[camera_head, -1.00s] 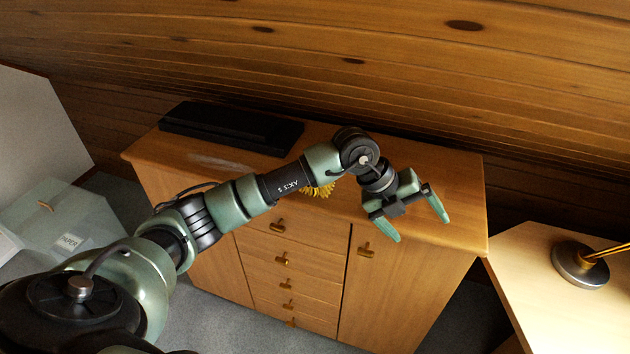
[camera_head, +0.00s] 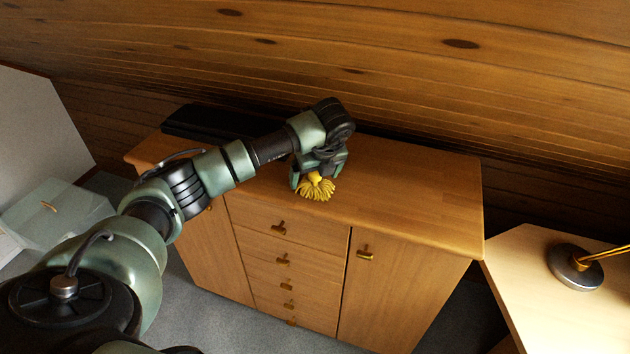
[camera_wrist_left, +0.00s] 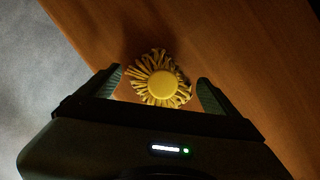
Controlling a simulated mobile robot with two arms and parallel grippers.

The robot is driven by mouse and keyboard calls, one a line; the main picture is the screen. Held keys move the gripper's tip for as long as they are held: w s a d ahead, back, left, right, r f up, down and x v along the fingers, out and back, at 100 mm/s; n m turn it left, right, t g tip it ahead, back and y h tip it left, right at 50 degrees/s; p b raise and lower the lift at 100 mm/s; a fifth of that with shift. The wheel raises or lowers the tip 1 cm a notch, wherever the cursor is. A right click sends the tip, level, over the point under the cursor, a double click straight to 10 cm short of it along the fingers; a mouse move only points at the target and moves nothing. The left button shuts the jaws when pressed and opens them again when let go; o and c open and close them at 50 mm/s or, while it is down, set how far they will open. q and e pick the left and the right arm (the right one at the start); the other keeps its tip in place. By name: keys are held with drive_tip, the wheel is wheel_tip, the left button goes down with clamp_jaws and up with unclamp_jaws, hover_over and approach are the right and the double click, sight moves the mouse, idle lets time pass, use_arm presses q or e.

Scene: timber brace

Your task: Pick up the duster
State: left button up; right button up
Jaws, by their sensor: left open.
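The duster (camera_head: 318,188) is yellow with a fringe of strands, on the front part of the wooden cabinet's top (camera_head: 400,195). In the left wrist view the duster (camera_wrist_left: 161,86) shows as a round yellow disc ringed by strands, close to the cabinet's edge. My left gripper (camera_head: 315,180) is open over the duster, its fingers on either side of it. The left wrist view shows the open gripper (camera_wrist_left: 160,88) with a gap between each finger and the duster's disc. My right gripper is not in view.
A flat black object (camera_head: 225,122) lies at the back left of the cabinet top. Drawers and doors with brass handles (camera_head: 283,258) face the front. A lighter table (camera_head: 540,270) with a round metal base (camera_head: 575,266) stands at right. The cabinet top's right half is clear.

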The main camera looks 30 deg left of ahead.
use_arm(q)
drive_tip(key=shift+w+a+f, duration=0.1)
drive_tip(key=shift+w+f, duration=0.05)
drive_tip(key=shift+f, duration=0.35)
drive_tip(key=c, duration=1.7)
